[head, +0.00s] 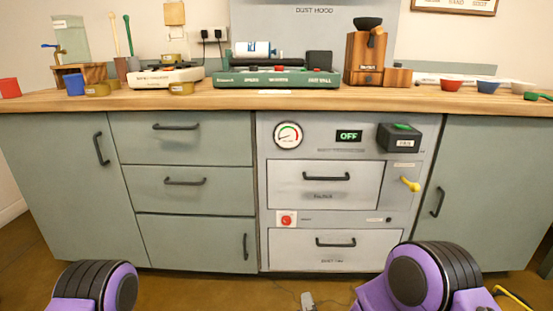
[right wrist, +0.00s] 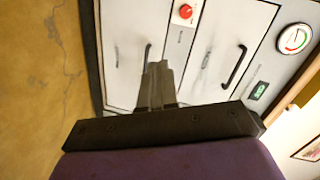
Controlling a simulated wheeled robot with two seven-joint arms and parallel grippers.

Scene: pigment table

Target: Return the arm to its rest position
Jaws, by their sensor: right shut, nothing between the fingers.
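My right gripper (right wrist: 158,68) shows in the right wrist view, its two dark fingers together and empty. It points toward the grey drawer fronts of the cabinet (right wrist: 225,45), seen turned on its side; I cannot tell the exact gap, but no contact shows. In the head view, purple and black parts of my two arms show low at the left and right, in front of the cabinet. My left gripper is not visible in either view.
A wooden worktop (head: 225,97) carries a green machine (head: 275,79), a white scale (head: 165,76), a wooden grinder (head: 366,55) and small bowls (head: 451,84). Below are drawers, a gauge (head: 288,135), an OFF display (head: 349,135) and a yellow lever (head: 410,184). Brown floor lies in front.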

